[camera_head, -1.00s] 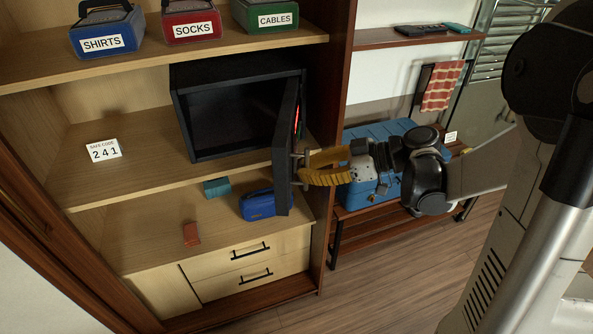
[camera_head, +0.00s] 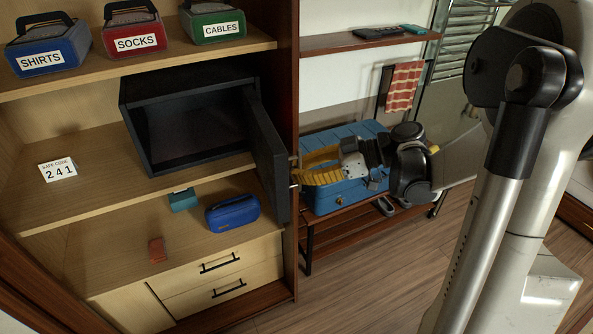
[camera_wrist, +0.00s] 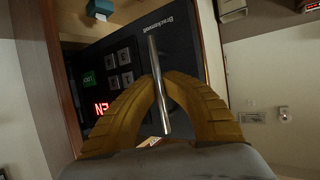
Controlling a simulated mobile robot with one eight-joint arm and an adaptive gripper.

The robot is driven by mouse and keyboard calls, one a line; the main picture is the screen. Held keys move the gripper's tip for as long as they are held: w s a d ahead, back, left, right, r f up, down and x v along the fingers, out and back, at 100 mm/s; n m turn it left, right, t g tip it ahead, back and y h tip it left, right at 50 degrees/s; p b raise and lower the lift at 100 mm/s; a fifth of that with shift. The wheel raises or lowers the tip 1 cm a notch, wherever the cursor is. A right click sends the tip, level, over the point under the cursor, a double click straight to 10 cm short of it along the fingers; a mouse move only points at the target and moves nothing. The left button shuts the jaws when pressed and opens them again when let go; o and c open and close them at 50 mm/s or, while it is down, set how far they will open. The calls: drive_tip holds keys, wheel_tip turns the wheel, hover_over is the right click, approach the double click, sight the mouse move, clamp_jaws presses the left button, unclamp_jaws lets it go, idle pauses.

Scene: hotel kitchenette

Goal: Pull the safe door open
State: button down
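The black safe (camera_head: 165,160) stands on the middle shelf, its dark interior visible. Its door (camera_head: 268,165) is hinged on the right and stands swung well out, inner face toward the head camera. In the wrist view, the door's front face (camera_wrist: 184,42) shows a keypad, a green button and red lit characters. A silver bar handle (camera_wrist: 155,60) passes between the yellow fingers of my gripper (camera_wrist: 160,77). The fingertips close on it from both sides. In the head view my gripper (camera_head: 297,170) is at the door's outer side, and the contact is small.
Blue, red and green labelled boxes sit above. A "241" code card (camera_head: 58,170) stands left of the safe. A teal box (camera_head: 182,199) and blue case (camera_head: 233,213) lie below. A blue suitcase (camera_head: 345,190) on a rack (camera_head: 330,228) is behind my gripper. Floor is clear in front.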

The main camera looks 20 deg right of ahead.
drive_tip(key=shift+s+f, duration=0.1)
drive_tip(key=c, duration=1.5)
unclamp_jaws()
drive_tip(key=shift+d, duration=0.1)
drive_tip(key=v, duration=1.2)
drive_tip(key=s+a+f+m+g+h, duration=0.25)
drive_tip(key=a+m+h, duration=0.3)
drive_tip(key=a, duration=0.45)
drive_tip(key=s+a+f+m+t+h, duration=0.1)
drive_tip(key=s+a+m+t+h, duration=0.1)
drive_tip(key=s+m+h, duration=0.4)
drive_tip(key=shift+s+f+m+t+h, duration=0.4)
drive_tip(key=shift+s+m+t, duration=0.15)
drive_tip(key=shift+s+t, duration=0.35)
